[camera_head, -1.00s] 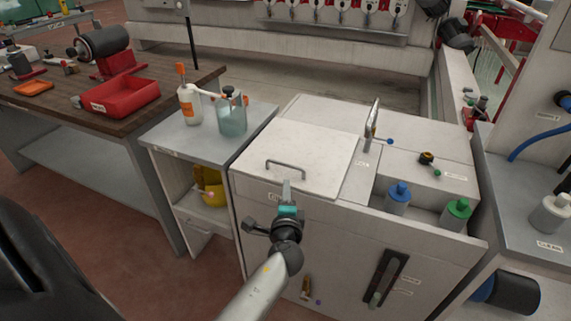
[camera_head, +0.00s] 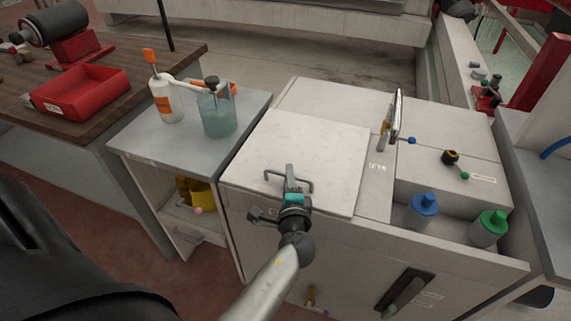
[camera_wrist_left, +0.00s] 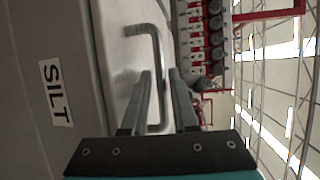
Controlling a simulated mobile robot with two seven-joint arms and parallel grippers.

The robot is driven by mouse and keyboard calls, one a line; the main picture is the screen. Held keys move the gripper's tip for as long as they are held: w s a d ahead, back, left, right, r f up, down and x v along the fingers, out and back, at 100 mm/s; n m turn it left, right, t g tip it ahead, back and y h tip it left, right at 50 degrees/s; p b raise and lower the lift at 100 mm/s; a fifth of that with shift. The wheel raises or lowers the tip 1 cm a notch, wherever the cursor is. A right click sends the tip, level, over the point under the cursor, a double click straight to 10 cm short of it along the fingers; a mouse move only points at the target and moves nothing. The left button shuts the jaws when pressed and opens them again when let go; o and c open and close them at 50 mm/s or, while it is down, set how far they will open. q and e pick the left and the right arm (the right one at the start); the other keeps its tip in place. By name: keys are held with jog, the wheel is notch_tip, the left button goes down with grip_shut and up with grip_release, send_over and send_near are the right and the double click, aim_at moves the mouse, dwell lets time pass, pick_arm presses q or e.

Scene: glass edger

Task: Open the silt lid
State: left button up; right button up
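The silt lid (camera_head: 320,140) is a flat white panel lying closed on top of the white cabinet. Its grey bar handle (camera_head: 309,182) is near the lid's front edge. My left gripper (camera_head: 290,170) is at the handle, over its middle. In the left wrist view, the left gripper (camera_wrist_left: 160,74) has its two fingers apart, one on each side of the handle bar (camera_wrist_left: 157,50); I see no firm grip on it. A SILT label (camera_wrist_left: 56,92) is on the cabinet front beside the handle. My right gripper is not in view.
A blue-capped bottle (camera_head: 424,209) and a green-capped bottle (camera_head: 489,228) stand in a recess right of the lid. A side table (camera_head: 190,150) with bottles is on the left.

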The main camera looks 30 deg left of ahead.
pick_arm(q)
jog(key=shift+w+a, duration=0.15)
jog(key=shift+w, duration=0.1)
grip_shut()
dwell(1.4)
